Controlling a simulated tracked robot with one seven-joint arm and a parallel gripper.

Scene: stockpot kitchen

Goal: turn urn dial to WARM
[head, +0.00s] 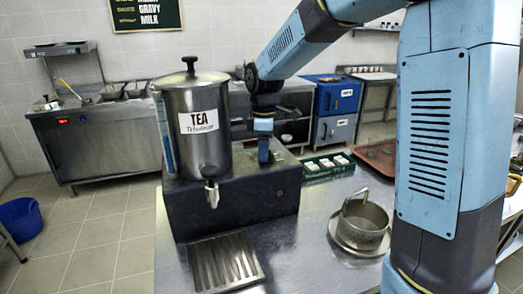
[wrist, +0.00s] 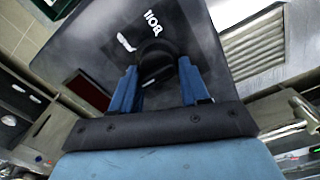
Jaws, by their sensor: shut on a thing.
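The steel tea urn (head: 203,100), labelled TEA, stands on a dark base (head: 240,200) on the steel counter. My gripper (head: 264,150) reaches down beside the urn in the head view, where the dial is hidden. In the wrist view my gripper (wrist: 157,85) has its two blue fingers on either side of the round black dial (wrist: 154,62), shut on it. Next to the dial, the panel shows the word BOIL (wrist: 158,22), turned in the picture. A small white mark (wrist: 124,42) lies near the dial; I cannot read it. No WARM label is legible.
A slotted drip tray (head: 225,262) lies in front of the base. A metal pot (head: 361,224) on a saucer-like plate stands to the right. A green tray (head: 328,166) with small white items sits behind. The counter between is clear.

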